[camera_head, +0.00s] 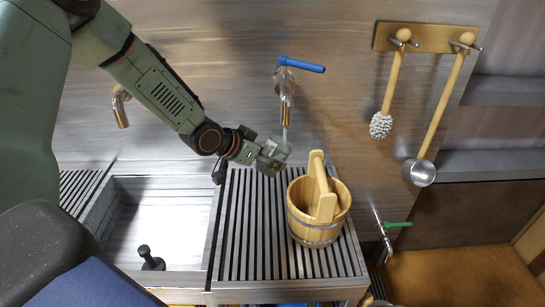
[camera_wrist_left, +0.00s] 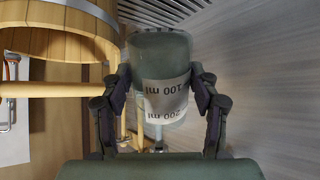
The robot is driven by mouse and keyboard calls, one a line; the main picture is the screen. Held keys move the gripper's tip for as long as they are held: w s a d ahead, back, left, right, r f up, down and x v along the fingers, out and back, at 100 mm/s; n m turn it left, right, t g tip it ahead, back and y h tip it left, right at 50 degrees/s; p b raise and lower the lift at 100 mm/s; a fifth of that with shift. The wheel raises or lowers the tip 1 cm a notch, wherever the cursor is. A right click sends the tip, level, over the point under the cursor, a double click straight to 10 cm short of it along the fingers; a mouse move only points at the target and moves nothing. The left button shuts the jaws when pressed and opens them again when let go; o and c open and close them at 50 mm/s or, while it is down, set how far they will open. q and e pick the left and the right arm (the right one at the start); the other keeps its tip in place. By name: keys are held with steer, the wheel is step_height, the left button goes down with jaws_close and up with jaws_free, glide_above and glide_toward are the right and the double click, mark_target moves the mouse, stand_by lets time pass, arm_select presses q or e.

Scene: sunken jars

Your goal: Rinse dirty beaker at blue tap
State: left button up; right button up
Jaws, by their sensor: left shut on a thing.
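My left gripper (camera_head: 268,158) is shut on a beaker (camera_head: 275,152), just below the spout of the blue tap (camera_head: 285,90). The tap's blue lever (camera_head: 303,65) points to the right. A thin pale streak (camera_head: 284,131) runs from the spout down to the beaker and looks like water. In the left wrist view the beaker (camera_wrist_left: 160,60) sits between both fingers (camera_wrist_left: 160,95). Its pale label with 100 ml and 200 ml marks reads upside down. I cannot tell how dirty it is inside. My right gripper is not in view.
A wooden bucket (camera_head: 299,232) stands on the slatted rack (camera_head: 252,235), right of the beaker. A sink (camera_head: 150,215) with a black plug (camera_head: 150,260) is at the left. A brush (camera_head: 381,125) and ladle (camera_head: 419,172) hang at the right, above a green-levered tap (camera_head: 387,240).

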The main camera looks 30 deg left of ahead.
arm_select(q)
steer(key=shift+w+d, duration=0.15)
steer(key=shift+d, duration=0.1)
steer(key=shift+a, duration=0.25)
steer(key=shift+w+a, duration=0.1)
steer(key=shift+a, duration=0.25)
stand_by(0.4)
steer(key=shift+d, duration=0.35)
steer(key=shift+s+d, duration=0.2)
steer(key=s+d+p, duration=0.4)
steer(key=s+p, duration=0.1)
steer(key=s, duration=0.2)
steer(key=shift+s+d, duration=0.35)
stand_by(0.6)
